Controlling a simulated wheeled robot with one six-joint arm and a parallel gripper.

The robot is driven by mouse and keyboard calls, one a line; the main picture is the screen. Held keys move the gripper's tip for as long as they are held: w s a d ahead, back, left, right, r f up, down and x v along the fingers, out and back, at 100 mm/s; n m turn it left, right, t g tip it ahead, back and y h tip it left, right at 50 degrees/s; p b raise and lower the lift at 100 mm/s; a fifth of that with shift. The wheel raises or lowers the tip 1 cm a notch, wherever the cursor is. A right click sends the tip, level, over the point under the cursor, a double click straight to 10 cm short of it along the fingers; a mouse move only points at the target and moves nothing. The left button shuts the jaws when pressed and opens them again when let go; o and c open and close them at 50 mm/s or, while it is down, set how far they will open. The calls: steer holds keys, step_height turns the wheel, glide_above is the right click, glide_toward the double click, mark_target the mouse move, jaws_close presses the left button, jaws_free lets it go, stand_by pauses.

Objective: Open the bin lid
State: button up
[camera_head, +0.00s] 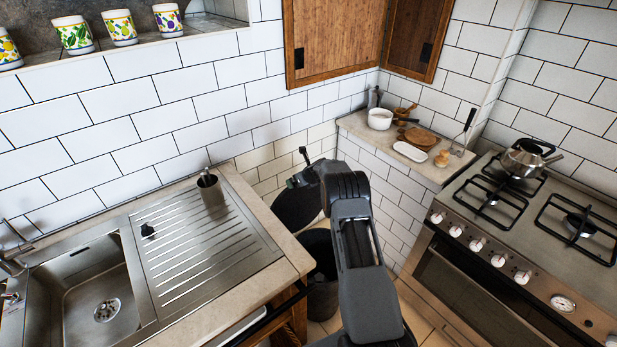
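The bin (322,298) is a dark round container on the floor, in the gap between the sink counter and the tiled ledge. Its dark round lid (296,210) is tilted up behind the opening, near the wall. The bin's dark inside shows below it. My arm covers the bin's right part. My gripper (297,170) is above the lid's upper edge, pointing left. The view is too small to tell whether it touches the lid or how far its fingers are apart.
A sink counter (274,262) with a metal cup (210,188) stands at left. A stove (520,230) with a kettle (527,158) is at right. A tiled ledge (360,125) behind holds a white pot (380,119) and boards. A wooden cabinet (333,38) hangs above.

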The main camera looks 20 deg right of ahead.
steer(key=b+v, duration=0.2)
steer(key=v, duration=1)
steer(key=shift+s, duration=0.15)
steer(key=shift+r, duration=0.1)
